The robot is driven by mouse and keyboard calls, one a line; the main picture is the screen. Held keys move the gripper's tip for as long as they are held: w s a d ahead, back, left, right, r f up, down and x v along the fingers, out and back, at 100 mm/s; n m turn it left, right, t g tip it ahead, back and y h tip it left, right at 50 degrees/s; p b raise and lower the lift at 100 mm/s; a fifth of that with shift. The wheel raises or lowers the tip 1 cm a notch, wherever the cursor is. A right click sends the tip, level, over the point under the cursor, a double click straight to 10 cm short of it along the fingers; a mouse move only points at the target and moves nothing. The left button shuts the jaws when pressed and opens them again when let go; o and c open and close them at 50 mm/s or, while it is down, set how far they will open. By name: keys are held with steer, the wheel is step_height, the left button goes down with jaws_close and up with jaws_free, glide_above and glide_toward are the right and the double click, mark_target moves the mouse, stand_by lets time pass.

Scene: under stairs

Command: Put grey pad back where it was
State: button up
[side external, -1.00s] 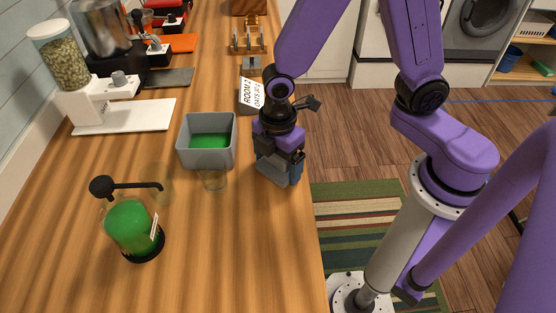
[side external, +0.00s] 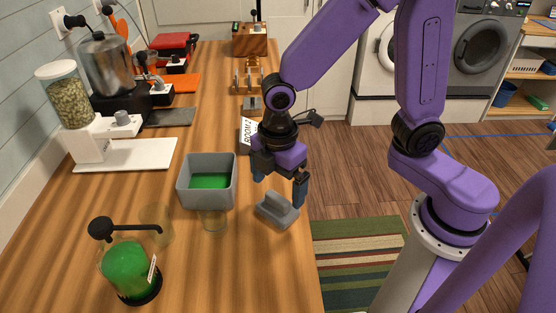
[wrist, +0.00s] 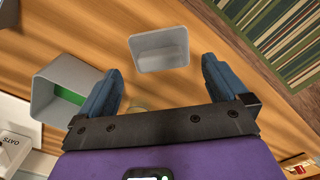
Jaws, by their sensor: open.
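The grey pad (side external: 277,211), a block with a raised ridge on top, rests on the wooden counter near its right edge. It also shows in the wrist view (wrist: 160,50), ahead of the fingertips. My gripper (side external: 280,188) is open and empty just above the pad, fingers pointing down. In the wrist view my gripper (wrist: 162,70) has its two blue-grey fingers well apart with nothing between them.
A grey bin (side external: 206,188) with green contents stands left of the pad, with a clear glass (side external: 214,220) in front. A green pump bottle (side external: 130,270) is at front left. A lettered card (side external: 248,134) is behind my gripper. Counter in front of the pad is clear.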

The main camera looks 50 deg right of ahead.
mark_target(278, 196)
step_height(278, 196, up, 6)
steer(key=s+d+m, duration=0.5)
steer(key=s+d, duration=0.6)
steer(key=s, duration=0.3)
steer(key=shift+d+f, duration=0.2)
steer(key=shift+d, duration=0.15)
stand_by(1.0)
